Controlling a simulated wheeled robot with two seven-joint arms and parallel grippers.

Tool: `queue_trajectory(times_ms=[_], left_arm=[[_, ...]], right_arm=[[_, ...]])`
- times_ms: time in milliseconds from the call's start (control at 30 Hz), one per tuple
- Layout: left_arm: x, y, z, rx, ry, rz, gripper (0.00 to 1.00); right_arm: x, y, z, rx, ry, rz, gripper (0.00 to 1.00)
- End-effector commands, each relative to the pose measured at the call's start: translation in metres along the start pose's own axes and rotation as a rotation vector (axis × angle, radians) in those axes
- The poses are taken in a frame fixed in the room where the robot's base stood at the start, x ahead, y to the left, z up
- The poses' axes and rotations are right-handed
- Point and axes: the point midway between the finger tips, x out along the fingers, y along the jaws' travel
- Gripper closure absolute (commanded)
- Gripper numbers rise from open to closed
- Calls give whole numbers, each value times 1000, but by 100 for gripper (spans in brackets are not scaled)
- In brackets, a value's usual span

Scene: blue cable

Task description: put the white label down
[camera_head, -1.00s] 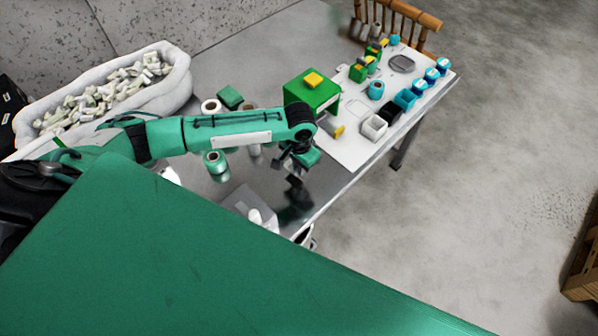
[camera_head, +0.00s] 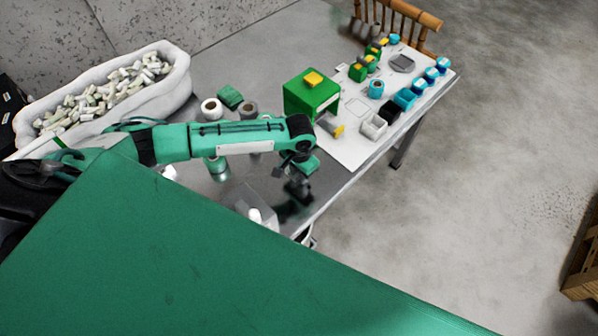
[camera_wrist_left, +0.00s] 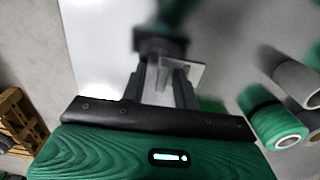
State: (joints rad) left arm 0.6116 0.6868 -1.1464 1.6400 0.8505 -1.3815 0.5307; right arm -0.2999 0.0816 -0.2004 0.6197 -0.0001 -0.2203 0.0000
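The white label (camera_wrist_left: 190,72) is a small, thin, pale plate in the left wrist view. It sits between the fingertips of my left gripper (camera_wrist_left: 163,82) and sticks out to their right. The fingers are close together on it. In the head view my left gripper (camera_head: 297,188) points down over the grey metal table (camera_head: 245,190), close to its front edge; the label cannot be made out there. Whether the label touches the table is unclear. My right gripper is not in view.
A white board (camera_head: 347,151) with bins and a green box (camera_head: 311,95) lies to the right. Several rolls, one white (camera_head: 211,109), stand left of the gripper. A white sack (camera_head: 170,88) is at the back left. Bare metal shows under the gripper, with dark reflections.

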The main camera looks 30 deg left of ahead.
Motion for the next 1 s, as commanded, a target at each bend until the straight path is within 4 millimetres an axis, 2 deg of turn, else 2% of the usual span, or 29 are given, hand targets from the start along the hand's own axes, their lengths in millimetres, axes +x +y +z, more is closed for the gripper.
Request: queue_trajectory(times_ms=[167, 600, 800, 1000], left_arm=[[-15, 0, -1, -1, 3, 1, 70], [-103, 0, -1, 1, 3, 0, 70], [-121, 0, 0, 0, 1, 1, 70], [-123, 0, 0, -1, 0, 1, 70]], right_arm=[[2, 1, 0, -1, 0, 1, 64], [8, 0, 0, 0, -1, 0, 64], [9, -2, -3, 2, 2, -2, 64], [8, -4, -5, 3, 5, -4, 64]])
